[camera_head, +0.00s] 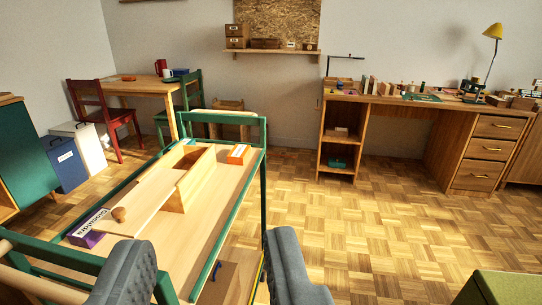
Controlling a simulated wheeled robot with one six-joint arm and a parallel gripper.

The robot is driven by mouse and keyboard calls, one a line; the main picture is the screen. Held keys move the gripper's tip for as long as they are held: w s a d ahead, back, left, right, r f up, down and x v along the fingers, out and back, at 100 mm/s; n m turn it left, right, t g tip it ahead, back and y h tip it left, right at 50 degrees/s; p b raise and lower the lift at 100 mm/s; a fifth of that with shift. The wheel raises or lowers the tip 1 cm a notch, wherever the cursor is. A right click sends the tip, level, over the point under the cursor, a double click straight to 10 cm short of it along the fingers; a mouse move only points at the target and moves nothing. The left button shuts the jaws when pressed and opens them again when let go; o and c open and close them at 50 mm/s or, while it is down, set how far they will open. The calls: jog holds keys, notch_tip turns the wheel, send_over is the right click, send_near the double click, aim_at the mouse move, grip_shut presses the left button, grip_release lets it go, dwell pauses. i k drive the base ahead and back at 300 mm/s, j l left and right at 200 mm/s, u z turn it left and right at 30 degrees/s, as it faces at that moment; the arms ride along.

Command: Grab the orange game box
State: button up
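The orange game box (238,154) lies on the far end of the wooden top of a green-framed cart (222,225), close to its right edge. It is small in view, with a lighter label on one face. My gripper (205,270) shows at the bottom of the picture, its two grey fingers spread wide apart. Nothing is between the fingers. The gripper is nearer to the camera than the box, with the near part of the cart and its right edge between them.
On the cart, a wooden divider box (196,180), a board with a round knob (119,214) and a purple box (86,238) lie left of the orange box. Green rails (262,180) border the cart. A desk (400,112) stands at the back right. Parquet floor (340,215) is open to the right.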

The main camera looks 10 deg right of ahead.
aim_at(238, 155)
jog(key=i+l, duration=0.15)
jog(key=l, duration=0.2)
jog(key=i+l, duration=0.15)
jog(key=l, duration=0.25)
jog(key=i+l, duration=0.1)
jog(key=l, duration=0.25)
jog(key=i+l, duration=0.15)
jog(key=l, duration=0.2)
jog(key=i+l, duration=0.15)
jog(key=i, duration=0.25)
jog(key=i+l, duration=0.2)
jog(key=i, duration=0.25)
jog(key=i+l+u, duration=0.1)
jog(key=i, duration=0.3)
